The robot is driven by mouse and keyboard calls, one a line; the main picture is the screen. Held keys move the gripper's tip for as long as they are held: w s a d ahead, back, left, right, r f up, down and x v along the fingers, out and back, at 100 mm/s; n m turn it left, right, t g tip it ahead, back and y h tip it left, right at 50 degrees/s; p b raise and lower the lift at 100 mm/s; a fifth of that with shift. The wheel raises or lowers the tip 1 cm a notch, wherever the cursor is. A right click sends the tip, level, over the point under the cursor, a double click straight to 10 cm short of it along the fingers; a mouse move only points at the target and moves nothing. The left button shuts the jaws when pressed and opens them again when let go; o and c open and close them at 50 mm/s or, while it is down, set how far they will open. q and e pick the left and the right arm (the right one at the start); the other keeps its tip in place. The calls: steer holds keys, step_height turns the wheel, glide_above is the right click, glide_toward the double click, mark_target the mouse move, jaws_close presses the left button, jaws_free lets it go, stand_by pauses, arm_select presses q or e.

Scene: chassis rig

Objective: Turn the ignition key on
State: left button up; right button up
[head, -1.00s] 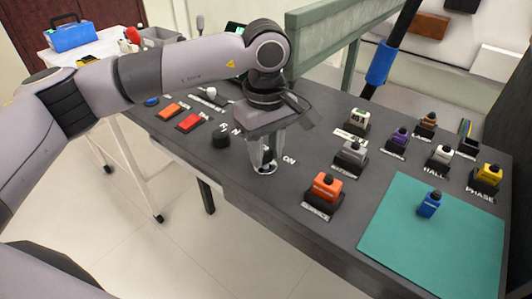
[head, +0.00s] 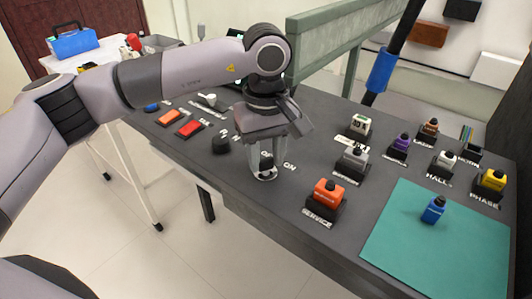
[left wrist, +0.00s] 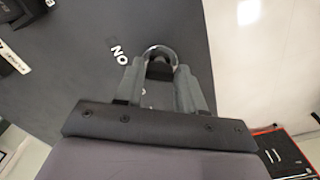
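The ignition key (head: 265,163) is a small dark knob in a pale ring on the grey bench top, beside a white ON label (head: 290,167). My left gripper (head: 263,172) points down over it, with one finger on each side. In the left wrist view the dark key (left wrist: 159,70) sits between the fingertips (left wrist: 160,73), which look closed in on it. The ON label (left wrist: 119,52) lies just left of the ring there. The gripper hides much of the key and other lettering, so the key's exact angle is unclear. My right gripper is in neither view.
A black knob (head: 221,145) and a red switch (head: 190,128) stand left of the key. An orange block (head: 327,192) in a SERVICE holder is to the right. A teal mat (head: 430,255) carries a blue block (head: 433,210). A green rail (head: 350,40) stands behind.

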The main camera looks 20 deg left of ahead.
mark_target(266, 160)
arm_select(q)
steer(key=shift+o, duration=1.2)
step_height(266, 160, up, 7)
steer(key=shift+r, duration=0.1)
